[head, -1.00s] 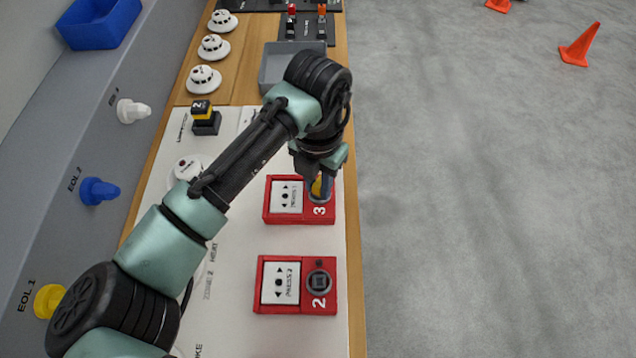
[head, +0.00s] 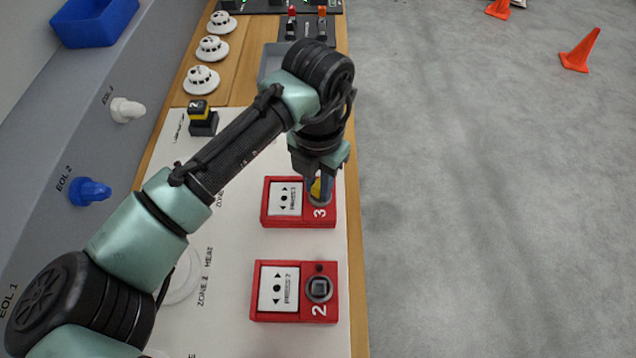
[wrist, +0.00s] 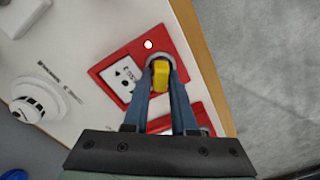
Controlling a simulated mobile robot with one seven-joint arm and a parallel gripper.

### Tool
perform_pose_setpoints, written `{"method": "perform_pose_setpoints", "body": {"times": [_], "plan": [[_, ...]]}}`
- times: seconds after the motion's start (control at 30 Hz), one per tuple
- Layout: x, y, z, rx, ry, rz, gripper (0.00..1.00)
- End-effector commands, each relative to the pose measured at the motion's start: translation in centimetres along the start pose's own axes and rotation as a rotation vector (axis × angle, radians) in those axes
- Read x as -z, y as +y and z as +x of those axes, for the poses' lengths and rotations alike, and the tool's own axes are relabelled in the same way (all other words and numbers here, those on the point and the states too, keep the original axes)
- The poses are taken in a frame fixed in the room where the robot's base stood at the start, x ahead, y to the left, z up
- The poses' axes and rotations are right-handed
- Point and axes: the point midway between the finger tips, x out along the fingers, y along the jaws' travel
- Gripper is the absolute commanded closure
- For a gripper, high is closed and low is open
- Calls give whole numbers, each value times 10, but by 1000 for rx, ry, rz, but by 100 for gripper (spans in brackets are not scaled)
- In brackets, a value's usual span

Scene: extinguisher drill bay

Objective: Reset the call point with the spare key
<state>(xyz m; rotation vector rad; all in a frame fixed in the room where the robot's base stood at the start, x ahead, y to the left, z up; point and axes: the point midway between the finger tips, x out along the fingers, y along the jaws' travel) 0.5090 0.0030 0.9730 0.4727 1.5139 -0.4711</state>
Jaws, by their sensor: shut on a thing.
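Red call point 3 (head: 270,216) lies on the white board, under my gripper (head: 319,186). It also shows in the wrist view (wrist: 108,68), where a small lamp glows bright at its edge. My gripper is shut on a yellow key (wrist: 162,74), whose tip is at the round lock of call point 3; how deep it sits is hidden. The fingers (wrist: 161,82) stand on both sides of the key. Red call point 2 (head: 262,308) lies nearer, with a bare dark lock and a dark lamp. A black and yellow block marked 2 (head: 202,115) stands farther left.
White detectors (head: 201,79) line the wooden edge beyond the board. A grey tray (head: 269,62) and a lever panel (head: 305,26) lie past my arm. Blue and white plugs (head: 90,191) stick out on the left wall. Open floor with orange cones (head: 580,50) is on the right.

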Motion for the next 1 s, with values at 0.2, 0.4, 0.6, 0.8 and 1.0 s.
{"method": "perform_pose_setpoints", "body": {"times": [0.2, 0.4, 0.6, 0.8, 1.0], "plan": [[0, 0, 0, 1, -1, 2, 100], [0, -1, 0, 1, 1, 2, 48], [0, -1, 1, 2, 2, 2, 40], [1, -1, 1, 2, 3, 2, 20], [1, -1, 1, 2, 4, 2, 20]]}}
